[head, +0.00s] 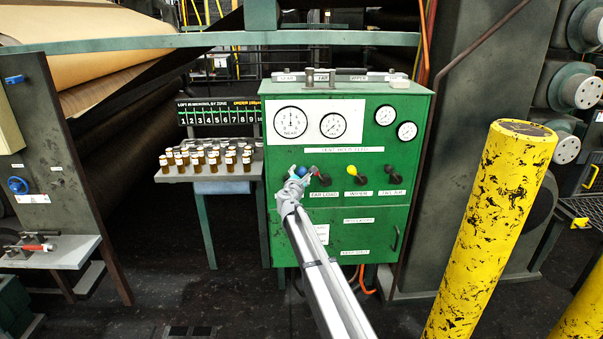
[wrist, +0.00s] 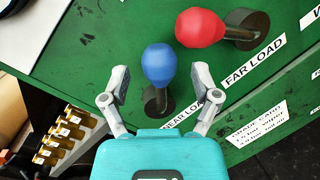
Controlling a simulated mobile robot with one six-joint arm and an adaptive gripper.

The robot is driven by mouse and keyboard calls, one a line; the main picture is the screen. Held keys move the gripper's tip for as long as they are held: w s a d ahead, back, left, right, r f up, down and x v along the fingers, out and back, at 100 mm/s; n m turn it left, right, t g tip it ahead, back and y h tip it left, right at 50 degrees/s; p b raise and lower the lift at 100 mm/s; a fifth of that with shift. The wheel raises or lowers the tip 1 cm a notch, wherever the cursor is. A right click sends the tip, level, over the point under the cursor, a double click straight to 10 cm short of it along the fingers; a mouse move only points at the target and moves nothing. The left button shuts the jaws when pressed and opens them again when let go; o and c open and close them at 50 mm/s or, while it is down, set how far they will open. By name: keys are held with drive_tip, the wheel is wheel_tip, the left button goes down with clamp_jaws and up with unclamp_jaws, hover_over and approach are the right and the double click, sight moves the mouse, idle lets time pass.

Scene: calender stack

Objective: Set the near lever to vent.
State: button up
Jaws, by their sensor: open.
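The near lever has a blue knob (wrist: 158,64) on a short dark stem, above a label reading "NEAR LOAD" that is partly hidden by my gripper. In the head view the blue knob (head: 302,171) is at the left of the lever row on the green cabinet (head: 350,226). My gripper (wrist: 160,82) is open, with one finger on each side of the blue knob and a visible gap on both sides. My gripper also shows in the head view (head: 296,180), partly covering the knob. The vent marking is not readable.
The far lever's red knob (wrist: 201,28) stands close to the right. The yellow-knobbed lever (head: 352,171) and a black-knobbed lever (head: 387,170) are further right. A shelf (head: 228,175) with several amber bottles is left of the cabinet. A yellow bollard (head: 487,235) stands at right.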

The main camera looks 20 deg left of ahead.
drive_tip(key=shift+w+a, duration=0.2)
drive_tip(key=shift+w, duration=0.85)
clamp_jaws()
